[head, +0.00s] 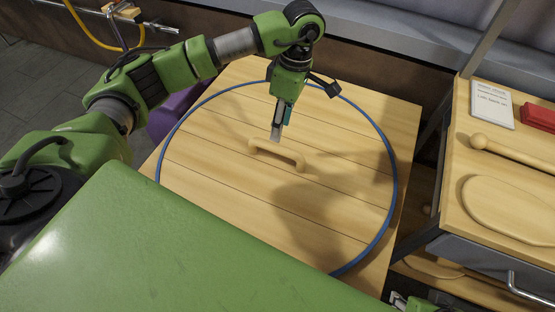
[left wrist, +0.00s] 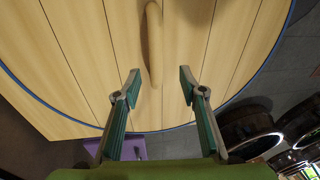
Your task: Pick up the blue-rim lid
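The blue-rim lid (head: 330,215) is a large round of pale wooden planks with a blue edge and a wooden bar handle (head: 277,155) in its middle. It lies flat on a square wooden top (head: 395,112). My left gripper (head: 276,134) points down over the lid, at the handle's far left end. In the left wrist view the gripper (left wrist: 158,82) is open, and the handle (left wrist: 153,45) runs in line with the gap between its fingers. I cannot tell whether they touch it. A small green and grey part of my right arm shows at the bottom right edge of the head view.
A wooden counter at the right bears a white card (head: 491,104), a red object (head: 538,118), a rolling pin (head: 510,154) and an oval board (head: 510,207). A purple object (head: 172,112) stands beside the wooden top. Dark barrels (left wrist: 248,128) show in the left wrist view.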

